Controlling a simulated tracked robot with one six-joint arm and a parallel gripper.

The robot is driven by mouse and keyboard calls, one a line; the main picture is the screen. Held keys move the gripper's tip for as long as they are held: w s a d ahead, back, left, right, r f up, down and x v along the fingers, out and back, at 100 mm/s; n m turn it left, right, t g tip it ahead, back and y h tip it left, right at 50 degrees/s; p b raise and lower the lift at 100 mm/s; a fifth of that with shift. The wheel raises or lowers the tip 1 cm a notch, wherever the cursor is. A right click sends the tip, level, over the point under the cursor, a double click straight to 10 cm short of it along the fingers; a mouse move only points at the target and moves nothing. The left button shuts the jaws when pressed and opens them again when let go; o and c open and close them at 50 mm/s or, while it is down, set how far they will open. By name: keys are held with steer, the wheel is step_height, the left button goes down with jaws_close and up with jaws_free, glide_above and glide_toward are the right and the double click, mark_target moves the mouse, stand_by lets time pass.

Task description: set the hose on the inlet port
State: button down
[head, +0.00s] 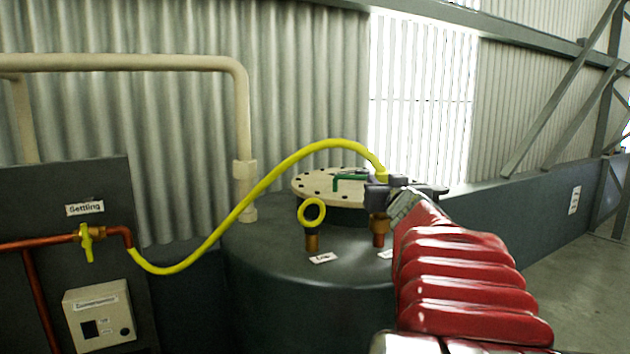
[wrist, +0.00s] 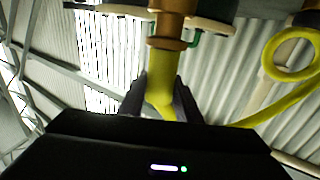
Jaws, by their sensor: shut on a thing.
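The yellow hose (head: 300,157) runs from a copper pipe at the left, sags, then arches up over the tank to my gripper (head: 388,190). My gripper is shut on the hose near its end; the wrist view shows the yellow end (wrist: 163,95) between my fingers (wrist: 160,98). A brass fitting (head: 380,226) with a copper-coloured lower part stands directly below the gripper, in line with the hose; it also shows in the wrist view (wrist: 170,43). I cannot tell whether the hose is fully seated on it. A second brass port (head: 312,242) with a yellow ring stands to its left.
Both ports rise from the dark tank top (head: 270,255). A bolted round flange (head: 315,188) with a green handle lies behind them. A small label (head: 323,258) lies by the left port. A panel (head: 75,180) with a yellow-handled valve (head: 86,240) stands at the left.

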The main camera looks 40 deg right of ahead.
steer(key=shift+d, duration=0.15)
stand_by(1.0)
steer(key=shift+r, duration=0.3)
steer(key=shift+s+a, duration=0.1)
steer(key=shift+a, duration=0.1)
stand_by(0.6)
steer(key=shift+f, duration=1.65)
stand_by(4.1)
